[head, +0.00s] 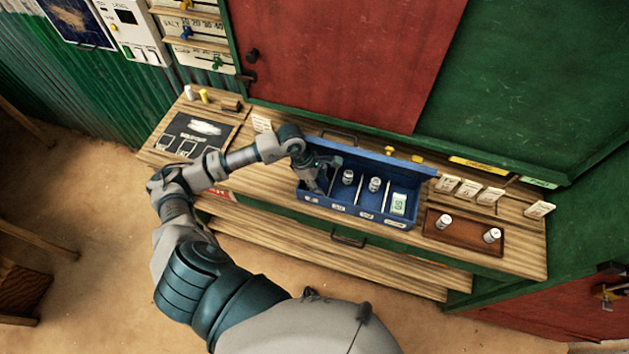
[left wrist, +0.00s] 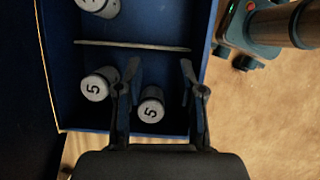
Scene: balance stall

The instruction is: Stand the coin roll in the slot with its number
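A blue box (head: 408,219) with dividers stands on the wooden counter, small labels along its front. White coin rolls stand in its middle slots, one (head: 347,177) and another (head: 375,184). My left gripper (head: 319,183) reaches down into the leftmost slot and hides much of it. In the left wrist view, its fingers (left wrist: 160,70) are apart, on either side of a roll marked 5 (left wrist: 151,105), with a gap to the right finger. A second roll marked 5 (left wrist: 98,85) stands outside the left finger, in the same slot. My right gripper is not in view.
A brown tray (head: 463,239) to the right holds two rolls, one (head: 444,221) and another (head: 491,235). A pale green card (head: 398,204) stands in the box's right slot. White cards (head: 468,188) stand behind the tray. A dark board (head: 195,135) lies at the left.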

